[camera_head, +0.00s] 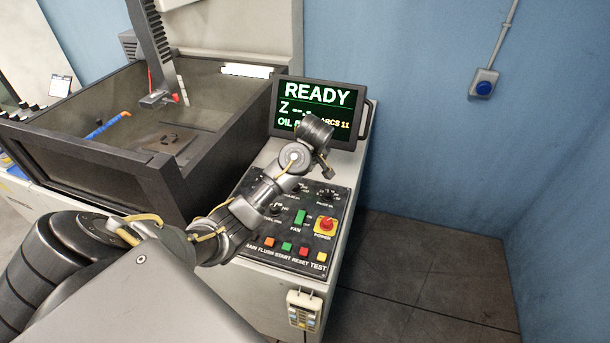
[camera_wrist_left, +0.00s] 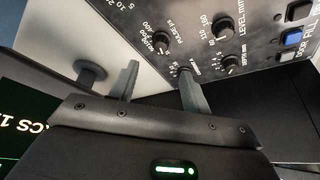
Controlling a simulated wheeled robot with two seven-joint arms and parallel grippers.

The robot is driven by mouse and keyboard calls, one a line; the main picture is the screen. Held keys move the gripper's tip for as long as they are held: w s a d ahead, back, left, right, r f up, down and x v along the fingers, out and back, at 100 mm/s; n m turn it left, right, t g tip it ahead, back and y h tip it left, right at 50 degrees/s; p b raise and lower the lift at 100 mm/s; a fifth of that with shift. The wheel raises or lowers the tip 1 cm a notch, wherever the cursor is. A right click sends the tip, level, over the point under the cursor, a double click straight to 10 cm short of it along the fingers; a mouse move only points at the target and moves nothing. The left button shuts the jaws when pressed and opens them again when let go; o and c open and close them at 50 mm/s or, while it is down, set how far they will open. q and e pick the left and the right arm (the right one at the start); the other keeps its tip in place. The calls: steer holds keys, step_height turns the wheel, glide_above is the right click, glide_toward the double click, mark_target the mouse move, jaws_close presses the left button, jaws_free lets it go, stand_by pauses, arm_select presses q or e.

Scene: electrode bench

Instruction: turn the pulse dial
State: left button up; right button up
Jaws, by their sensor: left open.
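The pulse dial (camera_wrist_left: 161,40) is a small black knob on the dark control panel, with a PULSE µs scale printed beside it in the left wrist view. My left gripper (camera_wrist_left: 160,84) is open, its two grey fingers apart with nothing held between them. The pulse dial shows just beyond the gap between the fingertips, with no visible contact. In the head view my left gripper (camera_head: 326,163) hangs over the upper part of the panel, below the screen. Small knobs show beneath it there, but their labels are too small to read surely. My right gripper is out of view.
A level dial (camera_wrist_left: 222,28) and a depth dial (camera_wrist_left: 229,65) sit near the pulse dial. Another knob (camera_wrist_left: 184,71) is partly behind a finger. The screen (camera_head: 318,107) reads READY. A red power knob (camera_head: 326,225) and coloured buttons (camera_head: 287,246) lie lower. The open tank (camera_head: 165,185) stands left.

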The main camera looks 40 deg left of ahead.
mark_target(296, 187)
arm_select(q)
steer(key=p+x, duration=0.2)
steer(key=x, duration=0.7)
steer(key=shift+w+a+f+p, duration=0.1)
steer(key=shift+a+f+p, duration=0.1)
steer(key=shift+p, duration=0.2)
steer(key=shift+a+f, duration=0.1)
steer(key=shift+f, duration=0.35)
steer(key=shift+w+f, duration=0.1)
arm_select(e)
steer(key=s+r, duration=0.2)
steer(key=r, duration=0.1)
arm_select(q)
steer(key=c, duration=1)
